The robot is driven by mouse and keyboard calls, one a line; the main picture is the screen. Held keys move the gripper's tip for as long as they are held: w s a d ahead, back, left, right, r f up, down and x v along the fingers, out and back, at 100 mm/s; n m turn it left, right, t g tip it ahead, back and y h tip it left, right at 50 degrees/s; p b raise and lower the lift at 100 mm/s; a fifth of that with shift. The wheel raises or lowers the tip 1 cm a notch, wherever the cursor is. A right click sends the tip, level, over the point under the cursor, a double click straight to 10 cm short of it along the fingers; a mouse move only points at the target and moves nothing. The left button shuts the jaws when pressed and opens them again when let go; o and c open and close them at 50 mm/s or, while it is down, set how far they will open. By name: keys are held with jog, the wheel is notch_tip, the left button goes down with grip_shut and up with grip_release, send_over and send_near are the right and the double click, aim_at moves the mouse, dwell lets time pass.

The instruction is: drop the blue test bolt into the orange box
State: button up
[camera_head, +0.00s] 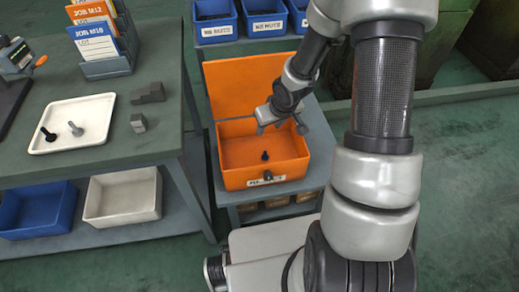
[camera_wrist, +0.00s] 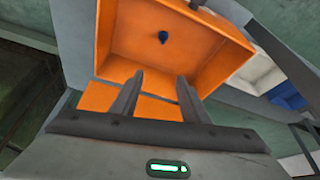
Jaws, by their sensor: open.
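The orange box (camera_head: 284,172) stands with its lid up on a low stand in the middle of the head view. It also shows in the wrist view (camera_wrist: 120,35). The blue test bolt (camera_wrist: 163,37) is inside the box, on its floor; in the head view it looks dark (camera_head: 265,156). My gripper (camera_head: 282,126) is open and empty, above the back part of the box. In the wrist view its two fingers (camera_wrist: 161,80) are apart, with nothing between them, and the bolt lies beyond their tips.
A white tray (camera_head: 92,107) on the left bench holds a black bolt (camera_head: 48,134) and a grey bolt (camera_head: 75,129). Grey blocks (camera_head: 138,123) lie beside it. Blue bins (camera_head: 215,30) stand behind the box. Blue and white bins (camera_head: 122,196) sit on the bench's lower shelf.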

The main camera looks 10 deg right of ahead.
jog(key=p+v, duration=0.4)
jog(key=v, duration=0.6)
jog(key=shift+r, duration=0.35)
jog(key=shift+s, duration=0.1)
